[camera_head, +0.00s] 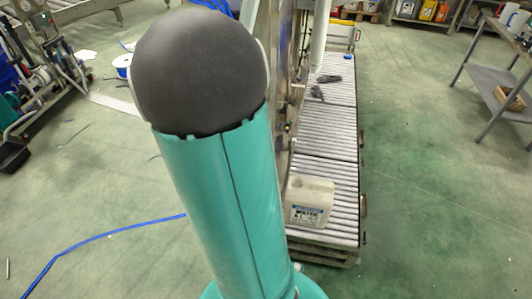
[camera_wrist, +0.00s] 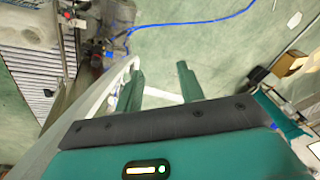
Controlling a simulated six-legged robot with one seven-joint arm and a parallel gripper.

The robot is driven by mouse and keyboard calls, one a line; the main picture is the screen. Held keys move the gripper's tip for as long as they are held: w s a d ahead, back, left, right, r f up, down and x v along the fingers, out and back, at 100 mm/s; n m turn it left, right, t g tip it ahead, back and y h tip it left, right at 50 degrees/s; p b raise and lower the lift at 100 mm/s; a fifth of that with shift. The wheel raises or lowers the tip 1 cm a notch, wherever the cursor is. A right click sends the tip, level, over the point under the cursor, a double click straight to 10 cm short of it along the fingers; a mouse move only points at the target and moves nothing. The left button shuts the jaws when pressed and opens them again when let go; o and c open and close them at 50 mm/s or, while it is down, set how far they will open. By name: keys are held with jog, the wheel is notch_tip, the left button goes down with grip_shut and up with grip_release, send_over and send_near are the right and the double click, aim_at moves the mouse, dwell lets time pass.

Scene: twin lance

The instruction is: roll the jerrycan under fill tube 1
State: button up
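A translucent whitish jerrycan (camera_head: 309,202) with a "WATER" label stands on the near end of a roller conveyor (camera_head: 328,140) in the head view. A pale vertical tube (camera_head: 320,35) hangs beside the conveyor's left side, farther back; I cannot tell whether it is fill tube 1. My gripper shows in the wrist view, its two teal fingers (camera_wrist: 160,82) apart with only floor between them. My arm hides part of the filling frame in the head view.
Dark gloves (camera_head: 322,87) lie on the rollers beyond the jerrycan. A metal frame (camera_head: 284,90) stands along the conveyor's left side. A workbench (camera_head: 492,82) stands at the right. A blue hose (camera_head: 95,245) lies on the left floor. Green floor right of the conveyor is clear.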

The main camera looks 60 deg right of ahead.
jog(key=s+d+f+m, duration=0.2)
jog(key=s+d+f, duration=0.1)
jog(key=d+f, duration=0.5)
jog(key=m+g, duration=0.3)
jog(key=m, duration=0.2)
send_over(289, 185)
notch_tip(289, 185, down, 19)
notch_tip(289, 185, down, 13)
jog(key=shift+a+f, duration=0.15)
jog(key=shift+c, duration=0.2)
grip_shut()
